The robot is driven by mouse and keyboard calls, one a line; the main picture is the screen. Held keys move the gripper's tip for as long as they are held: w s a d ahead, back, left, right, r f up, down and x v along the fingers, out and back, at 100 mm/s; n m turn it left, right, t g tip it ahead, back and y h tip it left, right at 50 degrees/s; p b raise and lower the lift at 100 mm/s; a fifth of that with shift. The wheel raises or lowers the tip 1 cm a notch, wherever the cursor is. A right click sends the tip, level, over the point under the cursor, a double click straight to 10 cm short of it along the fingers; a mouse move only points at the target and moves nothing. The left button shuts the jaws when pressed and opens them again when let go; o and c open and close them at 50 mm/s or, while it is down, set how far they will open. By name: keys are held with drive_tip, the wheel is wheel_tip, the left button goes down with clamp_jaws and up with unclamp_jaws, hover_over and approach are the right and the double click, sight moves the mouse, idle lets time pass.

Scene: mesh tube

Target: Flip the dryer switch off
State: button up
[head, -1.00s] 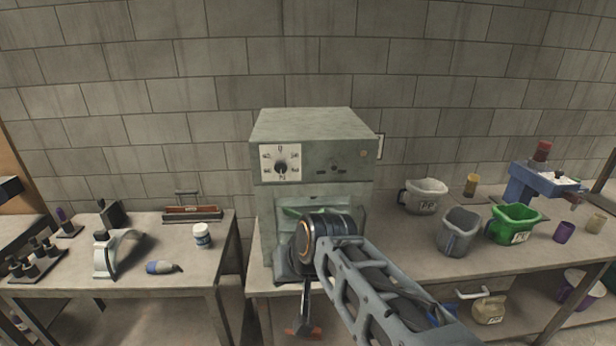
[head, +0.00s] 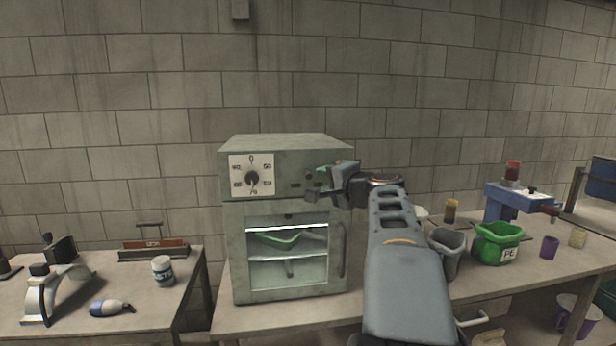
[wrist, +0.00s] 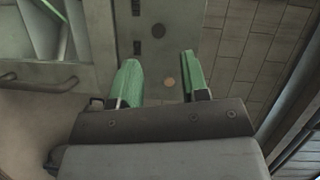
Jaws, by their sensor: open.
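The dryer (head: 285,215) is a grey-green cabinet on the table, with a shut glass door and a lit inside. Its upper front panel carries a dial (head: 252,177) on a white numbered plate. Small dark fittings (head: 295,185) sit right of the dial; which one is the switch is hard to tell. My gripper (head: 316,184) is at the right part of this panel, hiding some of it. In the wrist view its two green fingers (wrist: 160,62) are apart and empty.
A green object (head: 285,240) lies inside the dryer. The door handle (head: 340,250) is at the door's right edge. Grey and green buckets (head: 497,243) stand to the right, and a blue machine (head: 520,203) behind them. The left table holds a white jar (head: 162,270) and tools.

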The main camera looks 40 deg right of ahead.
sight(308, 173)
drive_tip(key=w, duration=0.3)
drive_tip(key=w+p, duration=0.1)
drive_tip(key=w, duration=0.5)
drive_tip(key=shift+d+f+p, duration=0.2)
drive_tip(key=shift+f+p, duration=0.2)
clamp_jaws()
